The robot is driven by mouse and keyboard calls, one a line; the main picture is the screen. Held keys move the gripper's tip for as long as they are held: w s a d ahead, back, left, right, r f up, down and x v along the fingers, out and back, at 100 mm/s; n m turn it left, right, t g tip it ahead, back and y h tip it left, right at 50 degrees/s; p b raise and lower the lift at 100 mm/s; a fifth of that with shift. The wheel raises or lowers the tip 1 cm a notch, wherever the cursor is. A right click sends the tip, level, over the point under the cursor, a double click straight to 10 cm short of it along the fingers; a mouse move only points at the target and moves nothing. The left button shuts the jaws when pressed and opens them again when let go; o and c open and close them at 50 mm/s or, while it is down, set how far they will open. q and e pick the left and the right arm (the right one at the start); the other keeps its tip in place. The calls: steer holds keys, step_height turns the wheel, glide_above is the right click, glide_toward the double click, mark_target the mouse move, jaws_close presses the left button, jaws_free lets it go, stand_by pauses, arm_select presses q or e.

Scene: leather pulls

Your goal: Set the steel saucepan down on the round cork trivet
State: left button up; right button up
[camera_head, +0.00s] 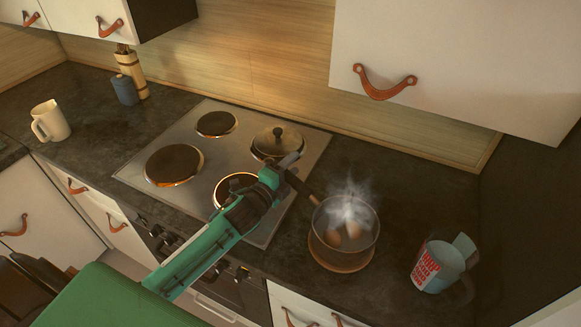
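The steel saucepan (344,236) is upright on the right of the counter, with brown eggs in it and pale steam rising. The round cork trivet (340,263) shows directly beneath it, its rim visible at the front and sides. I cannot tell whether the pan's base touches the cork. The dark handle points up and left toward the hob. My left gripper (286,168) is at the handle's far end and looks shut on it; the fingertips are partly hidden by the wrist. My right gripper is not in view.
The hob (195,150) has several round plates, with a lidded pan (277,143) at the back right. A cream jug (50,121) and blue jar (124,89) stand left. Cupboards overhang the back.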

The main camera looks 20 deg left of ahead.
arm_select(q)
steer(key=shift+f, duration=0.25)
steer(key=shift+s+a, duration=0.15)
steer(key=shift+s, duration=0.3)
steer(key=b+v, duration=0.3)
steer(key=v, duration=1)
steer(key=shift+r+b, duration=0.2)
steer(key=shift+b, duration=0.2)
